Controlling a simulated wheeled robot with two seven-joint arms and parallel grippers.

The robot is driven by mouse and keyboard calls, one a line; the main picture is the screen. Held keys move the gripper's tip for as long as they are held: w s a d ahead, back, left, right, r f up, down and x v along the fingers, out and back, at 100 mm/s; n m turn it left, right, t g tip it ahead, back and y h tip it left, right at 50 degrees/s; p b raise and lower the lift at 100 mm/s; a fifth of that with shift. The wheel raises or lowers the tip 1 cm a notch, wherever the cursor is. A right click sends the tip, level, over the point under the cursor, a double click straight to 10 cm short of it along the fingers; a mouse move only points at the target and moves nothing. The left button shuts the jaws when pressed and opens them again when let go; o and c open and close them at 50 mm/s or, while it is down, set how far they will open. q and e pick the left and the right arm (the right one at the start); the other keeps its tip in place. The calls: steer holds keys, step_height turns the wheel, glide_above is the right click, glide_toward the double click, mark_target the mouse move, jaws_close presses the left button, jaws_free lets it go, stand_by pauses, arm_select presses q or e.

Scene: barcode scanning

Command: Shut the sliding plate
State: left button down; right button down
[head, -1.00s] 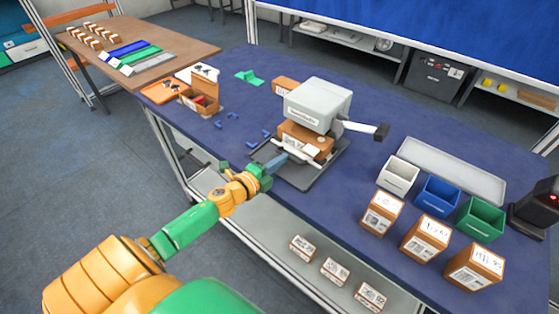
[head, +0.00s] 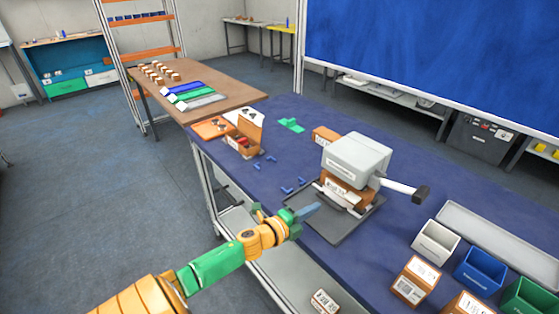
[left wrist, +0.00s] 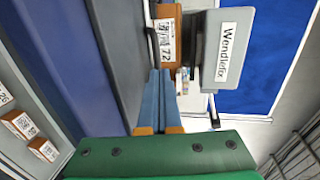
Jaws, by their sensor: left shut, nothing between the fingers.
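The grey press-like machine (head: 356,157) stands on a dark base (head: 340,232) on the blue table. Its sliding plate (head: 330,196), with a pale front bar, carries a brown labelled box (head: 350,192) beneath the machine's head. In the left wrist view the box (left wrist: 168,38) is beside the machine's head (left wrist: 226,50). My left gripper (head: 312,211) is shut and empty, its blue fingers just in front of the plate's bar. In the left wrist view its fingertips (left wrist: 161,72) are close to the box's near side; contact cannot be told. My right gripper is out of view.
A handle (head: 400,188) juts from the machine's right side. White (head: 435,243), blue (head: 480,268) and green (head: 528,297) bins stand at right. The table's front edge runs beneath my left arm.

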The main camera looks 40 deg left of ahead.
arm_select(q)
steer(key=v, duration=0.3)
steer(key=shift+s+r, duration=0.1)
steer(key=shift+s, duration=0.6)
steer(key=v, duration=0.6)
steer(key=s+a+f+n+g+y, duration=0.1)
steer(key=s+f+n+g+y, duration=0.2)
steer(key=f, duration=0.6)
steer(key=s+a+f+n+g, duration=0.2)
steer(key=s+f+n, duration=0.35)
steer(key=f, duration=0.45)
steer(key=s+d+f+n+g+h, duration=0.1)
steer(key=s+d+f+n+g, duration=0.3)
steer(key=s+d+f, duration=0.3)
steer(key=s+d+f+n+g+h, duration=0.1)
steer(key=s+d+f+n+g, duration=0.3)
steer(key=s+d+f, duration=0.4)
steer(key=s+f+g, duration=0.1)
steer(key=s+f, duration=0.1)
steer(key=s, duration=0.4)
steer(key=shift+g, duration=0.3)
